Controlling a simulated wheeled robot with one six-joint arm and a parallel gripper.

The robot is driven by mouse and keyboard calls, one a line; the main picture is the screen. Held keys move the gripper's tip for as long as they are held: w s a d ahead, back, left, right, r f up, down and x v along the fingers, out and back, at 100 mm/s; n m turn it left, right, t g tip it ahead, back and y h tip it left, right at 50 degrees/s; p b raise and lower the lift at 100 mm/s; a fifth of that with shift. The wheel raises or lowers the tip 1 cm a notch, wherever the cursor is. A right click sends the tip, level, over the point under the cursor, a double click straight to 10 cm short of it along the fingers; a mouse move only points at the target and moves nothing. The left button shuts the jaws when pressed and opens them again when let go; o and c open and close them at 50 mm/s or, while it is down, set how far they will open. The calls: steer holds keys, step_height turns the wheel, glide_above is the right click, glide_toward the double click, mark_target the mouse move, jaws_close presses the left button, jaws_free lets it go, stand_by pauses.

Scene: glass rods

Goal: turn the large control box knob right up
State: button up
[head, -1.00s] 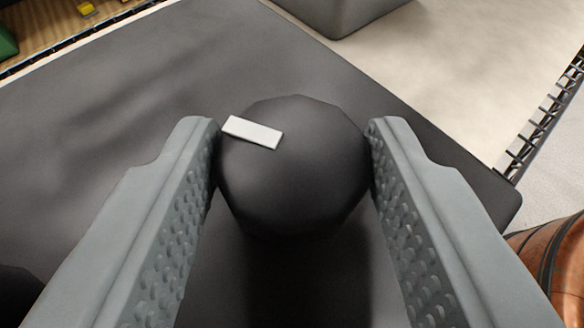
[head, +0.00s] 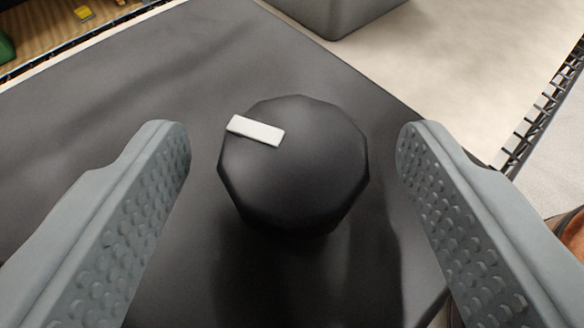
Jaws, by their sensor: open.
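The large knob (head: 293,175) is black and many-sided and stands on the dark top of the control box (head: 120,90). A white marker (head: 256,131) lies on its face near the upper left edge, its outer end pointing left and slightly up in the picture. My gripper (head: 293,155) is open, with one grey dimpled finger on each side of the knob. There is a clear gap between each finger and the knob, so neither touches it. The knob's lower side is in shadow.
A grey block-like object (head: 335,15) stands on the pale surface (head: 450,60) beyond the box. A dark rack-like strip (head: 545,110) runs along the right. Small yellow and green items lie at the upper left. An orange-brown object (head: 574,236) shows at the right edge.

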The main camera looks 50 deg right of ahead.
steer(key=v, duration=1.7)
steer(key=s+d+n+t+y, duration=0.45)
steer(key=d+n+y, duration=0.45)
steer(key=d, duration=0.3)
steer(key=x, duration=1.1)
steer(key=f+x, duration=0.1)
steer(key=x, duration=0.4)
steer(key=shift+w+a, duration=0.1)
steer(key=shift+w, duration=0.05)
steer(key=c, duration=1)
